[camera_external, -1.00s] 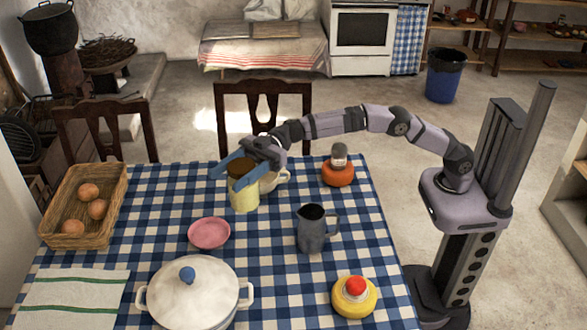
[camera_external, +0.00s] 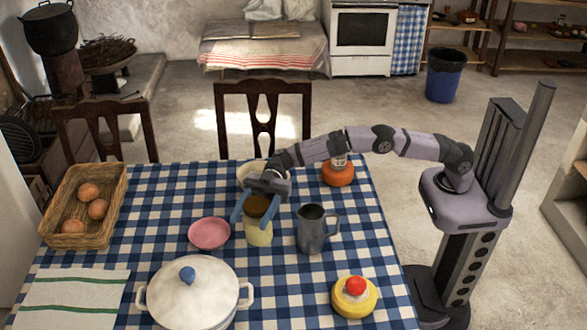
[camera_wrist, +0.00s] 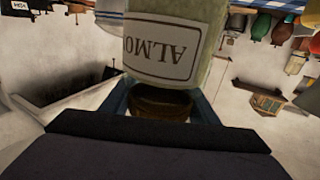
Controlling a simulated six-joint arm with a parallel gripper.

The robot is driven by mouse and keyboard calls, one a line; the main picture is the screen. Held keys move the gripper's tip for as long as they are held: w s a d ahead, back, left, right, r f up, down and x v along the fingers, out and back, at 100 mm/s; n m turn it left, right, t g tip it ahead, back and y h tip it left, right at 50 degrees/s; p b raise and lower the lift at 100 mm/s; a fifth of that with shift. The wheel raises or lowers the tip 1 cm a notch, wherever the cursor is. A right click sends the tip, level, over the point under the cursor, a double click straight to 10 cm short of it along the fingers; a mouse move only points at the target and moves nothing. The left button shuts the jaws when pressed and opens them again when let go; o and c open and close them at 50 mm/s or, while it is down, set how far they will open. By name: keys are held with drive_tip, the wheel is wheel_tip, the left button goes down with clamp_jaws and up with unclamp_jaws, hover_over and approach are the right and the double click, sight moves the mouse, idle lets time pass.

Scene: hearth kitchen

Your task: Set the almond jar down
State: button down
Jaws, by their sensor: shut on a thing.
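The almond jar (camera_external: 259,233) is pale yellow-green with a brown top. It is upright between the pink plate and the grey pitcher in the external view. My gripper (camera_external: 257,209) has its blue fingers shut on the jar near its top. In the wrist view the jar (camera_wrist: 175,45) shows close up, with a label reading "ALMO" and its brown lid between the fingers. I cannot tell whether its base touches the checked tablecloth (camera_external: 270,268).
A pink plate (camera_external: 209,233) lies left of the jar. A grey pitcher (camera_external: 311,232) stands close on its right. A white lidded pot (camera_external: 193,295) is in front, and a pale bowl (camera_external: 247,173) is behind. An orange-based jar (camera_external: 337,174) and a yellow-and-red object (camera_external: 354,297) are farther right.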

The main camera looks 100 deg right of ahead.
sight(252, 232)
drive_tip(key=shift+f, duration=2.95)
drive_tip(key=shift+f, duration=0.1)
drive_tip(key=c, duration=0.7)
unclamp_jaws()
drive_tip(key=shift+f, duration=0.1)
drive_tip(key=shift+r, duration=0.3)
drive_tip(key=shift+s+d+f, duration=0.1)
drive_tip(key=shift+s+d, duration=0.1)
drive_tip(key=shift+d, duration=0.4)
drive_tip(key=v, duration=1)
drive_tip(key=shift+s+d+b, duration=0.2)
drive_tip(key=shift+d+b, duration=0.1)
drive_tip(key=shift+b, duration=0.1)
